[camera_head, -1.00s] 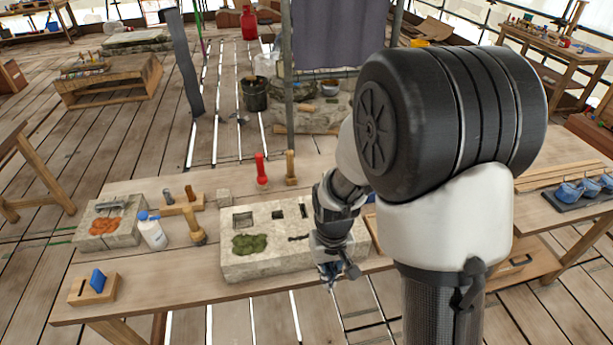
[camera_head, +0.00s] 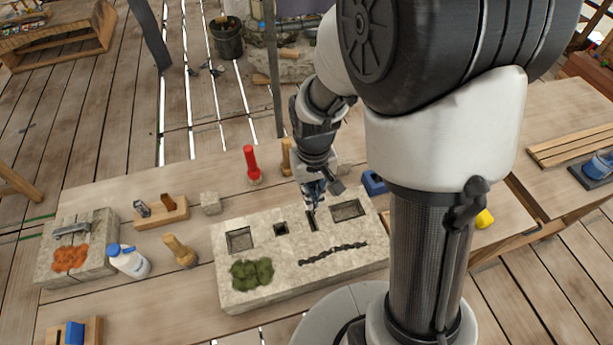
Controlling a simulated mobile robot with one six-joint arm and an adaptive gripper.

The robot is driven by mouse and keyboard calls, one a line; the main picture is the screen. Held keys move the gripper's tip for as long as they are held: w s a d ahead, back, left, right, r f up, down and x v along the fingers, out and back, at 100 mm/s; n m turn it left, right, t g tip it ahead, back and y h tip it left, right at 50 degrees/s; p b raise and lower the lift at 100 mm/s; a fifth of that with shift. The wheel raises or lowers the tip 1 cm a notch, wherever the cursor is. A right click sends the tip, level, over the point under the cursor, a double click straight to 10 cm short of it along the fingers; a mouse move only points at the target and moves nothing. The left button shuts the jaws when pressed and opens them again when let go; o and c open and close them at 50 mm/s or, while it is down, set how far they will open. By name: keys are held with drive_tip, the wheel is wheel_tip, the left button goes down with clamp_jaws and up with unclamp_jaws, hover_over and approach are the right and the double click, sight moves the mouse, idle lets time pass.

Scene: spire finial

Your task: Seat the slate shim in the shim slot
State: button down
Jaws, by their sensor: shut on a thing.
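The stone block (camera_head: 300,280) lies on the table with several openings in its top. The narrow dark shim slot (camera_head: 312,224) lies between a small square hole (camera_head: 281,229) and a larger square recess (camera_head: 347,210) on the right. My gripper (camera_head: 312,205) points down just above the slot, near its far end. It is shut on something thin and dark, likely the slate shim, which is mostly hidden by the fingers. I cannot tell whether its lower edge is above the slot or in it.
A green moss patch (camera_head: 252,274) and a dark crack (camera_head: 333,254) mark the block's top. A red-handled tool (camera_head: 252,165) stands behind it. A blue object (camera_head: 374,183) is at the right.

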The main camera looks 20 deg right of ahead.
drive_tip(key=shift+s, duration=0.3)
drive_tip(key=b, duration=0.5)
hover_over(312, 216)
drive_tip(key=s, duration=0.2)
drive_tip(key=shift+w+a+f, duration=0.15)
drive_tip(key=shift+f, duration=1.3)
drive_tip(key=shift+w+a+f, duration=0.1)
drive_tip(key=shift+f, duration=1.35)
drive_tip(key=shift+f+b, duration=1.15)
drive_tip(key=shift+f, duration=0.9)
drive_tip(key=c, duration=1.7)
unclamp_jaws()
wheel_tip(312, 216, up, 12)
drive_tip(key=shift+r, duration=0.1)
